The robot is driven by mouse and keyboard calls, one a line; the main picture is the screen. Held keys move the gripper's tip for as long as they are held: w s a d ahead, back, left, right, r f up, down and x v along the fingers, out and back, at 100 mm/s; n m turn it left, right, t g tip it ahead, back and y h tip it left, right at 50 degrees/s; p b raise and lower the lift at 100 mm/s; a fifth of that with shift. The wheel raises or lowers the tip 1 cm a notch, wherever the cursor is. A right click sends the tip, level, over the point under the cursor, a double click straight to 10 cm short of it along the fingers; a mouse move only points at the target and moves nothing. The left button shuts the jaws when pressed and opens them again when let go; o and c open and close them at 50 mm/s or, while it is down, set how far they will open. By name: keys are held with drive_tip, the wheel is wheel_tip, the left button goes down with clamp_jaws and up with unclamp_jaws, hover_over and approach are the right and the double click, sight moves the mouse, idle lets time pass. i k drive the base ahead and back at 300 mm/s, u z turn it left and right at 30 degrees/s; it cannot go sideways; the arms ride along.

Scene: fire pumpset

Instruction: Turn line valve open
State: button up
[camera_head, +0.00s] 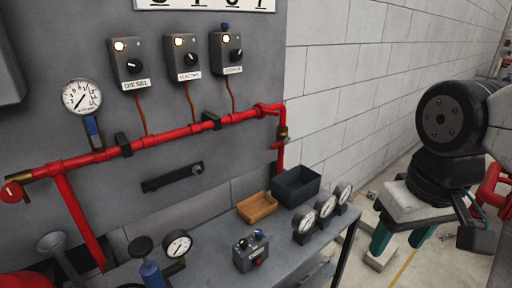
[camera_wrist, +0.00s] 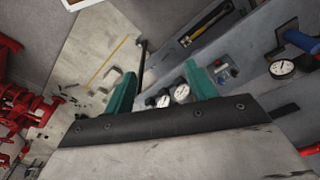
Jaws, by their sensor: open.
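A red pipe (camera_head: 160,135) runs along the grey wall panel. At its right end it bends down, with a brass valve fitting (camera_head: 282,132) and a small red handle below it. At its far left end there is a brass piece with a round red part (camera_head: 12,192). A blue lever (camera_head: 92,130) hangs under the wall gauge. No label tells which of these is the line valve. My gripper (camera_head: 403,236) is at the right, well apart from the pipe, its teal fingers spread and empty. Both fingers also show in the wrist view (camera_wrist: 160,82), pointing over the bench.
Labelled control boxes (camera_head: 128,63) hang above the pipe. Red pipework (camera_wrist: 25,105) stands at the wrist view's left. Floor is partly clear.

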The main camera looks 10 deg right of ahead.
sight(279, 144)
drive_tip(key=z, duration=1.9)
drive_tip(key=i, duration=0.65)
drive_tip(key=u, duration=2.3)
